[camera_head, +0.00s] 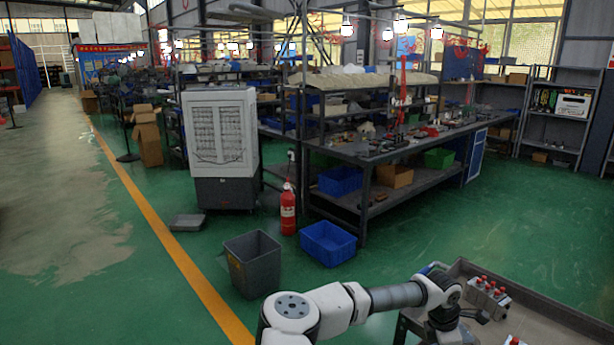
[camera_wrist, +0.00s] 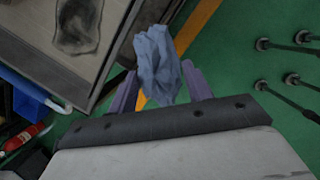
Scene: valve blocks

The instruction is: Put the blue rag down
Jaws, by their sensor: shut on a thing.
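In the wrist view, the blue rag (camera_wrist: 157,62) is a crumpled light-blue cloth between the two purple-grey fingers of my gripper (camera_wrist: 160,72). The fingers are shut on it, and part of the rag sticks out past their tips. Green floor and the orange floor line show behind and beside it. The rag's height above what lies below is hard to tell. In the head view my arm reaches to the grey-rimmed cart at the lower right; my gripper is hidden there, and I cannot make out the rag clearly.
A valve block with red knobs (camera_head: 487,292) sits on the cart (camera_head: 545,325). A grey bin (camera_head: 254,265), a blue crate (camera_head: 328,243) and a red fire extinguisher (camera_head: 288,210) stand on the floor beyond. A long workbench (camera_head: 365,158) is behind them. Green floor at right is clear.

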